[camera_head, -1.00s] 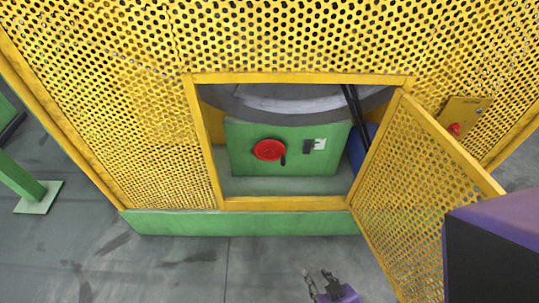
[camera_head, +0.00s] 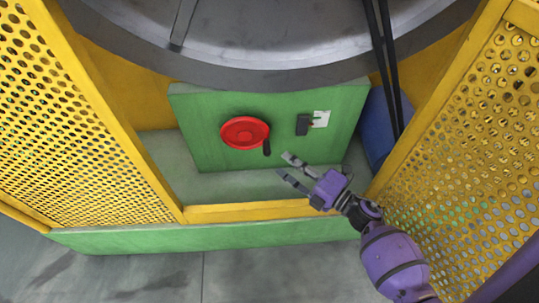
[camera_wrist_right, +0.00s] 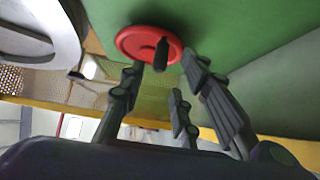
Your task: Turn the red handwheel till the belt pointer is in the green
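The red handwheel (camera_head: 245,132) is on the green panel (camera_head: 190,110), with a dark crank handle (camera_head: 267,147) at its lower right. The small white gauge plate (camera_head: 321,119) sits right of it, beside a dark block (camera_head: 303,125); its pointer and green zone are too small to read. My right gripper (camera_head: 286,166) is open and empty, below and right of the wheel, apart from it. In the right wrist view the wheel (camera_wrist_right: 150,45) and its handle (camera_wrist_right: 161,54) are ahead, between and beyond the spread fingers (camera_wrist_right: 165,80). My left gripper is not in view.
Yellow mesh guard (camera_head: 75,110) stands left, and the open mesh door (camera_head: 465,150) stands right. The opening's yellow lower bar (camera_head: 240,211) is under my right arm. Dark belts (camera_head: 388,75) and a blue part (camera_head: 377,125) are right of the panel. A large grey drum (camera_head: 270,40) is above.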

